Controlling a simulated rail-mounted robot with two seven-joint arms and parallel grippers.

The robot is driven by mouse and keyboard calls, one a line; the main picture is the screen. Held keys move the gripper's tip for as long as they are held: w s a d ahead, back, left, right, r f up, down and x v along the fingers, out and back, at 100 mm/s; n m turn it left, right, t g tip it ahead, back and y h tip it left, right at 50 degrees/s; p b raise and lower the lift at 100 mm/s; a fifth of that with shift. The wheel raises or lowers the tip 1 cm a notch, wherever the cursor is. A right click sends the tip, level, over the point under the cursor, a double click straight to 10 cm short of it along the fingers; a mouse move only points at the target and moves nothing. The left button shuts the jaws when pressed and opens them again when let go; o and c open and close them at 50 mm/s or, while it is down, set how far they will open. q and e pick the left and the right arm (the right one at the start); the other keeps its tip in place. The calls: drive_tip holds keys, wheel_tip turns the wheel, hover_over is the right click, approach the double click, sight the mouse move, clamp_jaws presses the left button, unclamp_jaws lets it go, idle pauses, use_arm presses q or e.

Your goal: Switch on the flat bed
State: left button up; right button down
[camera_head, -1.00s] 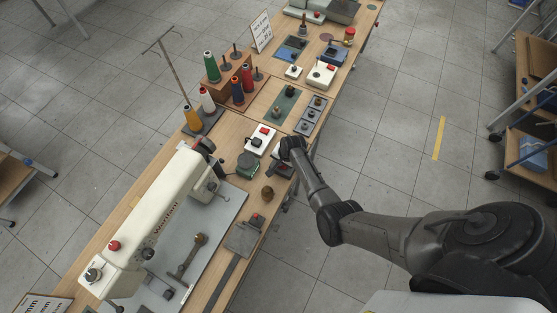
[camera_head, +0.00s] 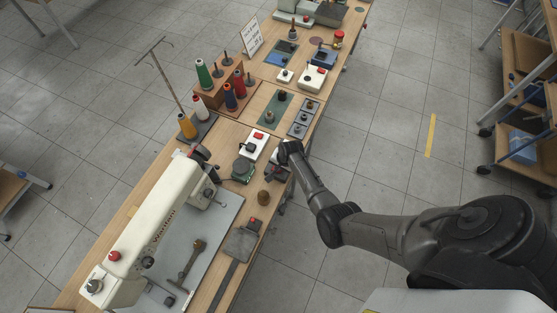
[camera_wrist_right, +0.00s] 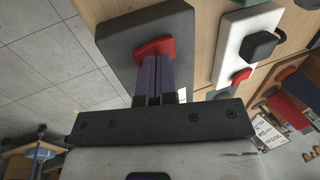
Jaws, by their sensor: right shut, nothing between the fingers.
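The long-arm white sewing machine (camera_head: 160,220) stands on a grey flat bed plate (camera_head: 225,225) at the lower left in the head view. A dark grey switch box (camera_wrist_right: 120,40) with a red rocker (camera_wrist_right: 152,48) fills the upper middle of the right wrist view. My right gripper (camera_wrist_right: 158,62) is shut and empty. Its purple fingertips are at the red rocker and seem to touch it; the exact contact is hidden. In the head view my right arm (camera_head: 315,190) reaches in from the right to this box, mostly covering it. My left gripper is not in view.
A white box (camera_head: 254,146) with a red and a black control is beside the dark one; it also shows in the right wrist view (camera_wrist_right: 235,40).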

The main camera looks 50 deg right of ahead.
wheel_tip(320, 180, up, 4)
drive_tip(key=p, duration=0.4)
drive_tip(key=shift+r, duration=0.25)
wheel_tip(320, 180, up, 9)
drive_tip(key=p, duration=0.1)
drive_tip(key=shift+r, duration=0.2)
